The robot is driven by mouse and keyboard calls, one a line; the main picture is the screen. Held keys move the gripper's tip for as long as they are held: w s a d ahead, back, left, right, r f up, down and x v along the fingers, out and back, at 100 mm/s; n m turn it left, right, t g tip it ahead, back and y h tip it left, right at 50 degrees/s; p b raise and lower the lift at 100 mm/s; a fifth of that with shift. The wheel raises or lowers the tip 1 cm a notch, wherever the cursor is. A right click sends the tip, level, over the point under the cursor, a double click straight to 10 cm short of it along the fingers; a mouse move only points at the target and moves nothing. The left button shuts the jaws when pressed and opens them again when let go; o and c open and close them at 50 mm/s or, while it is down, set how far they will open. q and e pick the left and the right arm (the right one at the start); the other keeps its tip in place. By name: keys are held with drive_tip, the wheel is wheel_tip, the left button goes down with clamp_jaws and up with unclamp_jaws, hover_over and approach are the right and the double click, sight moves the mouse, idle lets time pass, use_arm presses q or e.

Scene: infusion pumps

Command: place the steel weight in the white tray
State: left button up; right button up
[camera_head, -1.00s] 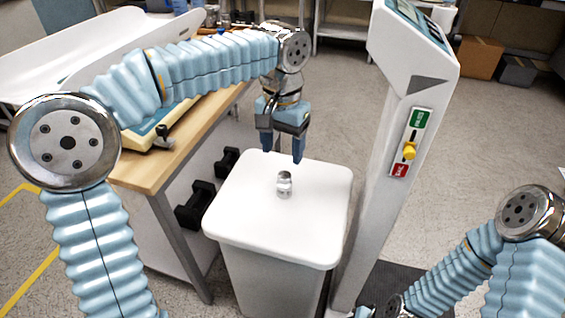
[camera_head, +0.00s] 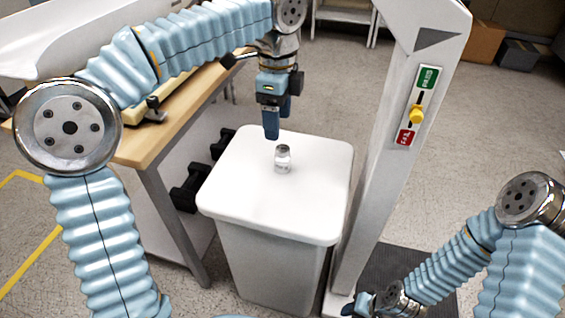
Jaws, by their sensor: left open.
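The small steel weight (camera_head: 283,158) stands upright on the white lid of a bin (camera_head: 240,185). My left gripper (camera_head: 271,131) points down just above and slightly left of the weight, apart from it in the picture. It is open and empty, seen edge-on so its fingers overlap. The white tray (camera_head: 60,45) is the long curved pan at the upper left, partly hidden behind my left arm. My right gripper (camera_head: 358,305) is low at the bottom edge, partly cut off; its jaws cannot be made out.
A wooden-topped table (camera_head: 165,135) stands left of the bin, with black dumbbells (camera_head: 188,190) on its lower shelf. A white column (camera_head: 400,150) with a yellow knob (camera_head: 417,114) rises close to the bin's right. Most of the bin lid is clear.

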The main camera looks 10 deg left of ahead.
sight(283, 148)
use_arm(q)
wheel_tip(283, 148, down, 6)
drive_tip(key=shift+r+b, duration=0.1)
drive_tip(key=shift+b, duration=0.4)
drive_tip(key=f, duration=0.3)
drive_tip(key=d+f+b, duration=0.1)
drive_tip(key=f, duration=0.1)
drive_tip(key=shift+w+f, duration=0.1)
drive_tip(key=shift+f, duration=0.1)
drive_tip(key=shift+r, duration=0.1)
clamp_jaws()
